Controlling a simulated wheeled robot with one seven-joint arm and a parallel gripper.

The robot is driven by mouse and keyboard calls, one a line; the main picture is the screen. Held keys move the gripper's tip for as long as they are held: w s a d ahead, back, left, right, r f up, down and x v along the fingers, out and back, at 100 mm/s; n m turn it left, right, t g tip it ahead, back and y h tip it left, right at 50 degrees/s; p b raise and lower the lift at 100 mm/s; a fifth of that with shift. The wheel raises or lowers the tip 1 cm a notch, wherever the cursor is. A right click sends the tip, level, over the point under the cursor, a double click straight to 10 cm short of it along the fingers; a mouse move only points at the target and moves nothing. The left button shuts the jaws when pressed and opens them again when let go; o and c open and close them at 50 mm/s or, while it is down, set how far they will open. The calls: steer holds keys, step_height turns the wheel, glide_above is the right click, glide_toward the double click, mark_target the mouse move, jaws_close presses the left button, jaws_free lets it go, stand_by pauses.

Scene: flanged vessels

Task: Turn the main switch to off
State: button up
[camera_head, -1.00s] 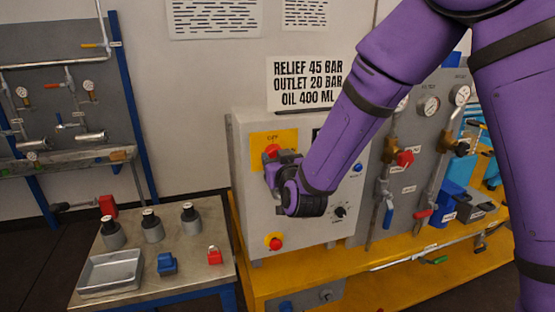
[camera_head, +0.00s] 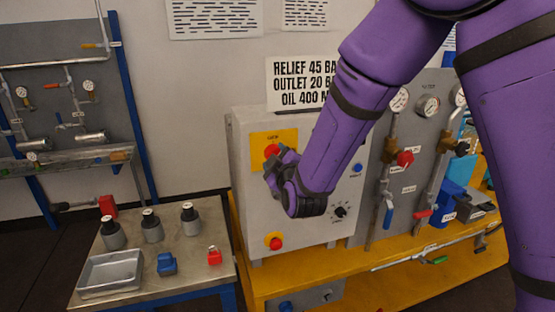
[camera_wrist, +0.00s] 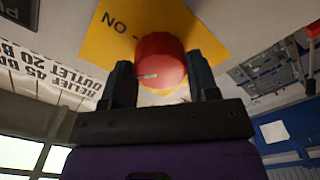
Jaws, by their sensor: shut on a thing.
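The main switch is a red round knob (camera_head: 272,151) on a yellow plate (camera_head: 262,138) at the upper left of the grey control box (camera_head: 245,195). In the wrist view the red knob (camera_wrist: 160,58) sits between the two dark fingers of my gripper (camera_wrist: 162,78), which is shut on it. A pale mark shows on the knob's near side. The word ON and a dash (camera_wrist: 116,22) are readable on the yellow plate, upside down in this view. In the head view my gripper (camera_head: 275,165) covers the knob's lower part, and the plate's lettering is too small to read.
A red button on yellow (camera_head: 274,241), a black dial (camera_head: 340,212) and a blue button (camera_head: 357,168) are on the same box. A valve panel (camera_head: 420,150) stands to the right, behind my arm. A table with bottles (camera_head: 152,226) and a tray (camera_head: 108,272) is at left.

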steer(key=n, duration=0.4)
steer(key=shift+n, duration=1.8)
steer(key=o, duration=0.9)
steer(key=v, duration=1.1)
steer(key=shift+w, duration=0.1)
